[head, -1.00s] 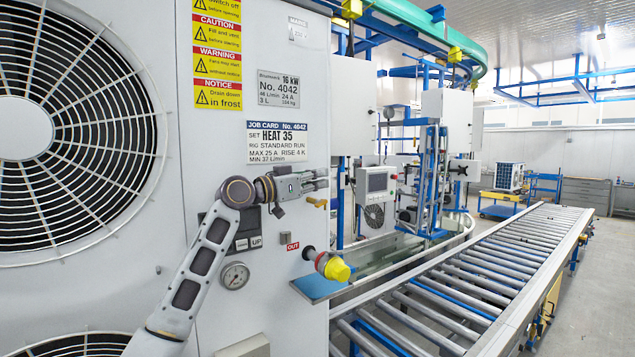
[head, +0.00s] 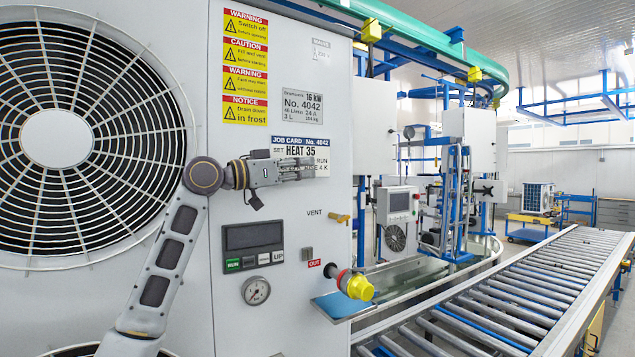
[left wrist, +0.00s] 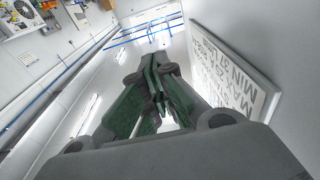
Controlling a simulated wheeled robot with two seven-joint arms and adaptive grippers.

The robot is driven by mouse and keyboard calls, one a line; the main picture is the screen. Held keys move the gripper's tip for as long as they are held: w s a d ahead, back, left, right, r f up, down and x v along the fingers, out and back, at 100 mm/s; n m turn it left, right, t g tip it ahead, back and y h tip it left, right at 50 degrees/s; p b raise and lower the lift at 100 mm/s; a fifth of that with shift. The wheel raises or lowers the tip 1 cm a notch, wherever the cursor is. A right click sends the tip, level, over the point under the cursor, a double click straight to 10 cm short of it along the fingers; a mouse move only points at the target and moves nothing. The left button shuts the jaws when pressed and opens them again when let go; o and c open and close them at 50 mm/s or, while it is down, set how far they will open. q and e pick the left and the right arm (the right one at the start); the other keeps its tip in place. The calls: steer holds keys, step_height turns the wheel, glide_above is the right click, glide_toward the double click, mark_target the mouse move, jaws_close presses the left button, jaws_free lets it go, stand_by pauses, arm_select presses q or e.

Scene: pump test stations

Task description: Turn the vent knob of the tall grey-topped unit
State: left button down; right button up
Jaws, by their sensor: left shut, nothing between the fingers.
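My right gripper is out of view.
Below the knob are a dark display panel (head: 253,240), a pressure gauge (head: 257,290) and a yellow-capped outlet (head: 357,286) that juts out. A large fan grille (head: 150,110) is on the left. A roller conveyor (head: 510,290) runs along the right.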

arm_select(q)
steer(key=s+a+r, duration=0.1)
steer(key=s+a+r+b, duration=0.1)
steer(key=a, duration=0.1)
steer(key=s+a+r, duration=0.1)
steer(key=s+a, duration=0.1)
steer(key=shift+a+r, duration=0.2)
steer(key=shift+a, duration=0.05)
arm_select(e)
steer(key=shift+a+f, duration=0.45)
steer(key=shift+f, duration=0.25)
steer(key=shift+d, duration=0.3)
arm_select(q)
steer(key=shift+w+a, duration=0.1)
